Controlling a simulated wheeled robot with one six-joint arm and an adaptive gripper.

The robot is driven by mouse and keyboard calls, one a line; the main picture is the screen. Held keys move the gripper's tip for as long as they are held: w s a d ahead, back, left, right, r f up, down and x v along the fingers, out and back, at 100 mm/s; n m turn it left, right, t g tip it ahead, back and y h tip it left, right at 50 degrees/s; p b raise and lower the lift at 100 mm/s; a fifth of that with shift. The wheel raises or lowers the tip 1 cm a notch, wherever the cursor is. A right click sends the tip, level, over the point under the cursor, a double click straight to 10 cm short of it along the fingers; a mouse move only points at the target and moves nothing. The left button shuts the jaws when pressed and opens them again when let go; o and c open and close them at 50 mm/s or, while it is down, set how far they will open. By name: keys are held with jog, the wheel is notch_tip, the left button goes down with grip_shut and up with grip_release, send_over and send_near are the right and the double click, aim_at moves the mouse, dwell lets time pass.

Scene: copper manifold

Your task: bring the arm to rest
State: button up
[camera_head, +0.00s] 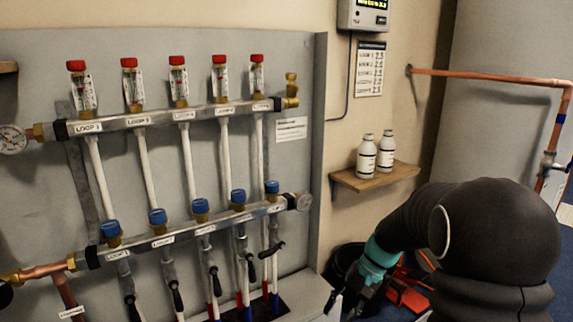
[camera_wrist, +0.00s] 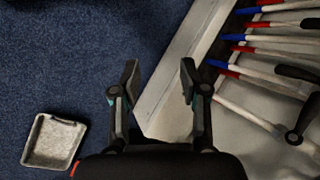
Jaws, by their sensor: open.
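My arm is the dark, rounded shape at the lower right of the head view. My gripper (camera_head: 350,297), with a teal band above it, points down near the lower edge of the manifold cabinet. In the wrist view my gripper (camera_wrist: 158,82) is open, its two dark fingers apart with nothing between them. Below the fingers are blue carpet and the pale cabinet edge (camera_wrist: 182,65). The fingertips are partly unclear in the head view.
The manifold board (camera_head: 60,180) carries red-capped flow meters, blue caps and black-handled valves. A wooden shelf (camera_head: 375,178) holds two white bottles (camera_head: 366,157). A copper pipe (camera_head: 480,75) runs at right. A grey tray (camera_wrist: 54,142) lies on open blue carpet (camera_wrist: 60,60).

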jog(key=s+d+r+n+t+h+p, duration=0.1)
jog(key=s+r+n+t+h+p, duration=0.1)
jog(key=s+r, duration=0.8)
jog(key=s+d+r+n+t+h+p, duration=0.1)
jog(key=s+d+r+t+h+p, duration=0.1)
jog(key=s+r, duration=0.9)
jog(key=t+h+p, duration=0.1)
jog(key=t+p, duration=0.1)
jog(key=t, duration=0.1)
jog(key=shift+s+n+t+h+p, duration=0.3)
jog(key=shift+n+h, duration=0.1)
